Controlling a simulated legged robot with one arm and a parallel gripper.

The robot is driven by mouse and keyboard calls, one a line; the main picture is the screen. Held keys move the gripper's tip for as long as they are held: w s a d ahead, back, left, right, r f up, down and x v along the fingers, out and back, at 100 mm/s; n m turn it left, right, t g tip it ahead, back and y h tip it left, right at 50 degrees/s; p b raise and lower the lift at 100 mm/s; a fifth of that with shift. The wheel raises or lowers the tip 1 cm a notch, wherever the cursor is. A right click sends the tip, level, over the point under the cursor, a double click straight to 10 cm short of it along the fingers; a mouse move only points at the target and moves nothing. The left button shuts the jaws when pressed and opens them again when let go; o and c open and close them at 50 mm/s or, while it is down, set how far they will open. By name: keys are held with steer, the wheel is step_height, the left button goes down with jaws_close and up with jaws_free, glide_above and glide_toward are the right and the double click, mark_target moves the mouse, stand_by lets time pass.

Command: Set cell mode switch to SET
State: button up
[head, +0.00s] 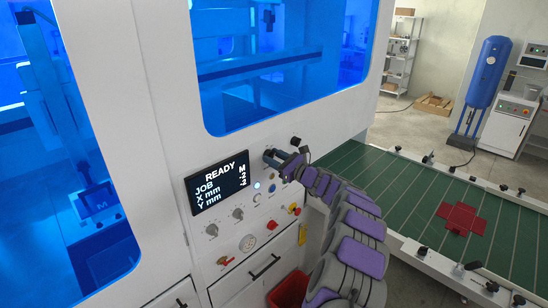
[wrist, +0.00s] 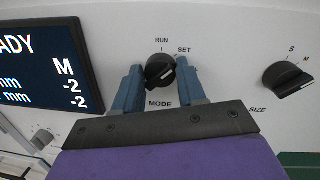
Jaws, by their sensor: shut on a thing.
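The black MODE switch knob (wrist: 160,70) is on the white panel in the wrist view, with RUN marked above it and SET at its upper right. Its ridge slants up to the right, toward the SET side; the exact pointer alignment is hard to tell. My gripper (wrist: 159,76) has one blue finger on each side of the knob and is shut on it. In the head view my gripper (head: 274,158) is at the panel, right of the display, and hides the knob.
The display (head: 217,181) reads READY, with JOB, X mm and Y mm lines. A black SIZE knob (wrist: 289,77) is right of the MODE knob. More knobs and buttons sit below the display, including a red button (head: 272,225). A green conveyor (head: 400,190) carries a red cross-shaped blank (head: 461,218).

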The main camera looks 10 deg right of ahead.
steer(key=shift+f, duration=0.3)
steer(key=o, duration=0.9)
steer(key=shift+w, duration=0.1)
steer(key=shift+o, duration=0.6)
steer(key=shift+r, duration=0.2)
steer(key=shift+d, duration=0.1)
steer(key=p+v, duration=0.1)
steer(key=v, duration=1.6)
steer(key=shift+d, duration=0.2)
